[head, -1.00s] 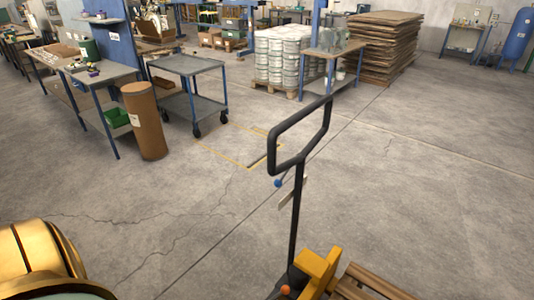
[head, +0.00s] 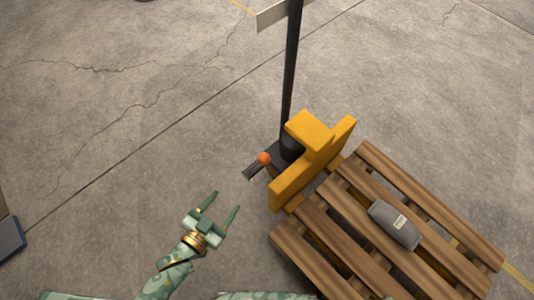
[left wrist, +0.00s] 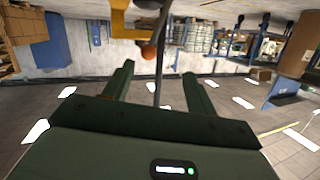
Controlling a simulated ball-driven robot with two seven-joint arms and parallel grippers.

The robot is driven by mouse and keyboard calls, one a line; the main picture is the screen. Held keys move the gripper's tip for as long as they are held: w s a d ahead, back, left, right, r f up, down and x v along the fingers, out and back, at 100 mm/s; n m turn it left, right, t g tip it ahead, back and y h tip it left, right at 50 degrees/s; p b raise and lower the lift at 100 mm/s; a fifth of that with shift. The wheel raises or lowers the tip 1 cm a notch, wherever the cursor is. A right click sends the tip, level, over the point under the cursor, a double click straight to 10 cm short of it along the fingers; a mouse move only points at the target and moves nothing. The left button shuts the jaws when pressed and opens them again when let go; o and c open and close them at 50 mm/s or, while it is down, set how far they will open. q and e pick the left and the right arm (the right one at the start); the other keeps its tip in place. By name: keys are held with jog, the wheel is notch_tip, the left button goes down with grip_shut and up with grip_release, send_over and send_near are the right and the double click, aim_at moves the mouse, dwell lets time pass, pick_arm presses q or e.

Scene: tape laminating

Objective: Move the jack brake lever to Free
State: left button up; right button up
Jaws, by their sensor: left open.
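The yellow pallet jack (head: 300,165) stands in the middle of the head view, with its black handle shaft (head: 291,75) rising from it. A small lever with an orange ball knob (head: 264,158) sits at the left of the shaft's foot. The orange knob also shows in the left wrist view (left wrist: 148,51), just beyond my fingers. My left gripper (head: 222,201) is open and empty, below and left of the knob in the head view and apart from it. Its two fingers point toward the jack in the left wrist view (left wrist: 157,72). My right gripper is not in view.
A pale plate (head: 272,16) is on the handle shaft. A dark blue-edged object (head: 10,240) is at the left edge. The floor left of the jack is clear.

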pick_arm(q)
jog(key=w+d+t+h+b, duration=0.1)
jog(key=w+d+h+b, duration=0.1)
jog(key=b, duration=0.2)
jog(key=m+b, duration=0.1)
jog(key=b, duration=0.5)
send_near(267, 154)
jog(key=shift+h, duration=0.3)
jog(key=x, duration=0.3)
jog(key=f+x, duration=0.1)
jog(key=x, duration=0.2)
jog(key=f+x, duration=0.1)
jog(key=x, duration=0.2)
jog(key=shift+w+a, duration=0.1)
jog(key=shift+a, duration=0.15)
jog(key=shift+w+d+r+b, duration=0.15)
jog(key=shift+w+d+b, duration=0.2)
jog(key=shift+w, duration=0.25)
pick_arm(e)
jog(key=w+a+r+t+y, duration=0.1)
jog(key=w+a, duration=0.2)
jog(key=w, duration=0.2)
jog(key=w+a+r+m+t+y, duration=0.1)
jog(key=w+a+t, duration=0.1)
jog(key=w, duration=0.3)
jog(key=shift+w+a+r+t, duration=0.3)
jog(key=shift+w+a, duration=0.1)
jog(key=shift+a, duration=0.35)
